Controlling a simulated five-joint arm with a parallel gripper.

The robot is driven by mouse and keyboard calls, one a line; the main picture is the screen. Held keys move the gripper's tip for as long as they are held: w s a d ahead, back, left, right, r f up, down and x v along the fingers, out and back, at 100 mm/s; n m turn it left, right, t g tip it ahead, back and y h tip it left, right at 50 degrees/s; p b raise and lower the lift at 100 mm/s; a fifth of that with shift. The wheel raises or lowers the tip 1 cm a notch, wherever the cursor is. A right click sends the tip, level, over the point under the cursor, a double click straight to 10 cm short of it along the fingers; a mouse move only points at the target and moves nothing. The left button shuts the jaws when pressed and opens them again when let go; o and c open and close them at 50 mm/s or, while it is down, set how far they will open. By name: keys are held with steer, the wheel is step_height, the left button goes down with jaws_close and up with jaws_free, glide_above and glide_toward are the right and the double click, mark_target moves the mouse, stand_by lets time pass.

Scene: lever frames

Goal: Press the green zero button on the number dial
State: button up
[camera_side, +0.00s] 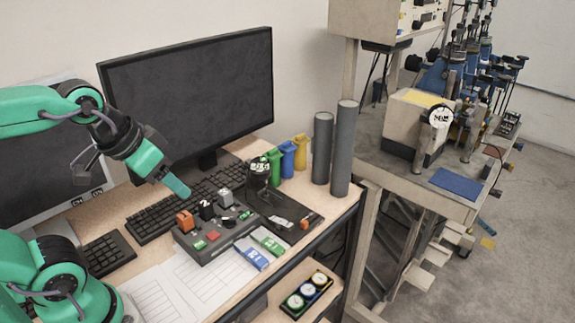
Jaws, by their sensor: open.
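My gripper (178,186) is at the left, above the black keyboard, with its teal tip pointing down and right. It holds nothing that I can see. A dark control box (215,238) lies on the desk below and right of the tip, apart from it. On its top are a small green button (198,245), a red button (213,236), an orange block and dark knobs. A round white dial face (440,117) with dark marks is on a beige machine at the right, far from my gripper. I cannot tell which part is the number dial's green zero button.
A large monitor (190,85) stands behind my gripper. A keyboard (170,212) and papers (200,282) lie on the desk. Green, blue and yellow holders (287,160) and two grey cylinders (322,148) stand right. A panel with round gauges (308,295) sits lower down.

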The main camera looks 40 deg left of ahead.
jaws_close()
stand_by(1.4)
